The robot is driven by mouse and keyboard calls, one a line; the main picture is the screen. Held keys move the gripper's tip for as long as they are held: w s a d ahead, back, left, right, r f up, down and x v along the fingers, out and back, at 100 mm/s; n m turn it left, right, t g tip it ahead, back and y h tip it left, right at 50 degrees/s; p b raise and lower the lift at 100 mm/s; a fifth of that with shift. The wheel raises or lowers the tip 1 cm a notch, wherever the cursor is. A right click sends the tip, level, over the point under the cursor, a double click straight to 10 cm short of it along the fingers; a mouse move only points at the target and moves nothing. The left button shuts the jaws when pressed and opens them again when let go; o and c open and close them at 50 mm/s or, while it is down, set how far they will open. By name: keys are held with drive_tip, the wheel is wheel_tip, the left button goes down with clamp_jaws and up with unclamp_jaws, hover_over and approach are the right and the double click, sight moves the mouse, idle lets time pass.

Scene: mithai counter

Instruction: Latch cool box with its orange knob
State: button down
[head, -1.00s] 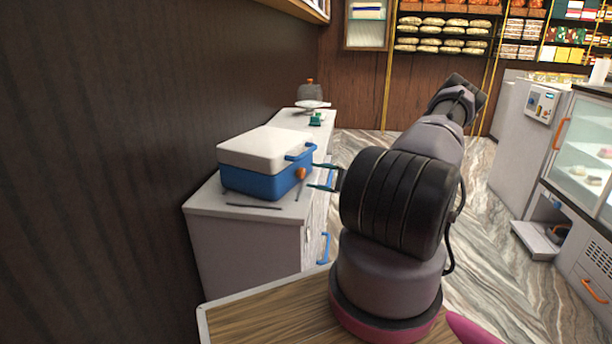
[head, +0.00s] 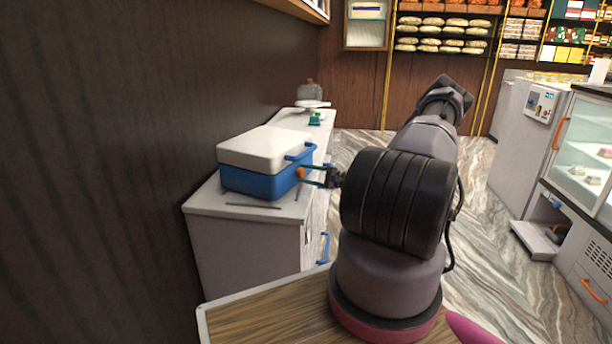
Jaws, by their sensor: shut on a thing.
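The cool box (head: 250,181) has a blue body and a white lid (head: 262,148), and it sits on the white counter at the left with its lid down. Its orange knob (head: 300,173) is on the side facing my arm, below the blue handle (head: 300,152). My gripper (head: 306,174) reaches in from the right at the knob, its fingers closed on it. The fingers cover part of the knob, and its exact turn angle is too small to read.
Dark thin rods lie on the counter (head: 200,201) in front of the box. A green item (head: 315,119) and a scale-like dish (head: 312,104) stand farther back. The dark wall (head: 100,170) runs close on the left. The marble floor (head: 470,200) is open to the right.

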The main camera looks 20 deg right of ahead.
drive_tip(key=m, duration=0.4)
drive_tip(key=shift+f+m, duration=0.1)
drive_tip(key=shift+m, duration=0.3)
drive_tip(key=m+t, duration=0.1)
drive_tip(key=m, duration=0.3)
drive_tip(key=shift+m, duration=0.4)
drive_tip(key=m, duration=0.5)
drive_tip(key=shift+t, duration=0.3)
drive_tip(key=shift+s+f+m+h, duration=0.1)
drive_tip(key=shift+m+h, duration=0.3)
drive_tip(key=shift+m, duration=1.8)
drive_tip(key=shift+c, duration=1.3)
unclamp_jaws()
